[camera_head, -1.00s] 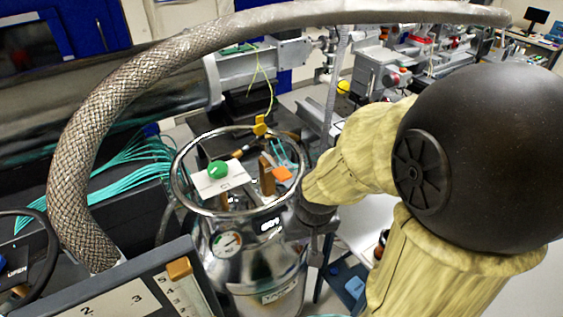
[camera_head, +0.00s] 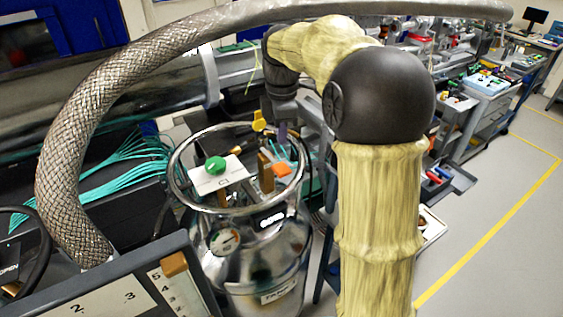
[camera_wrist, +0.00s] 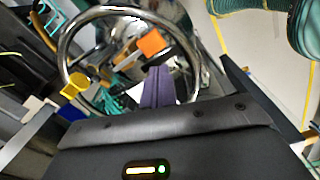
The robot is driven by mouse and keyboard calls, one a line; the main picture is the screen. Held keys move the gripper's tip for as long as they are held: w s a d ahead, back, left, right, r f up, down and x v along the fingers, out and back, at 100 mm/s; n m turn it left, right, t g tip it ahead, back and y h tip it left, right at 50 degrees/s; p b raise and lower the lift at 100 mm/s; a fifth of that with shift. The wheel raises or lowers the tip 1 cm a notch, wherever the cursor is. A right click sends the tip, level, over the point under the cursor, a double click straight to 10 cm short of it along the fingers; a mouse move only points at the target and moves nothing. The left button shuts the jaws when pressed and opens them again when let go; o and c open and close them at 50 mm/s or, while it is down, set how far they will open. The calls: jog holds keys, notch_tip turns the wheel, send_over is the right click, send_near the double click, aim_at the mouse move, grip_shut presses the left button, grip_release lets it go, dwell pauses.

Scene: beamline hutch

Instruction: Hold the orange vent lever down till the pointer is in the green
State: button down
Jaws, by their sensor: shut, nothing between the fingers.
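The steel vessel (camera_head: 262,262) stands upright with a ring rim (camera_head: 178,163) around its top fittings. The orange vent lever (camera_head: 282,170) is inside the ring on the right side; it also shows in the wrist view (camera_wrist: 152,42). The round gauge (camera_head: 225,241) is on the vessel's front; its pointer is too small to read surely. My gripper (camera_head: 283,135), with purple fingers, is shut and empty near the ring's far right side, behind the lever. In the wrist view its fingers (camera_wrist: 158,82) point towards the lever, with a visible gap.
A green knob (camera_head: 214,164) on a white plate, a brown post (camera_head: 265,172) and a yellow fitting (camera_head: 259,121) crowd the ring. A thick braided hose (camera_head: 75,150) arches over the left. A numbered panel (camera_head: 110,298) stands front left. Open floor (camera_head: 500,210) lies right.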

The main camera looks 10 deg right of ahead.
aim_at(281, 168)
jog(key=r+n, duration=0.1)
jog(key=w+r+n, duration=0.2)
jog(key=n, duration=0.1)
jog(key=shift+w+d+r+g, duration=0.1)
jog(key=shift+d+r+g, duration=0.2)
jog(key=shift+r, duration=0.1)
notch_tip(281, 168, down, 14)
jog(key=shift+p, duration=0.95)
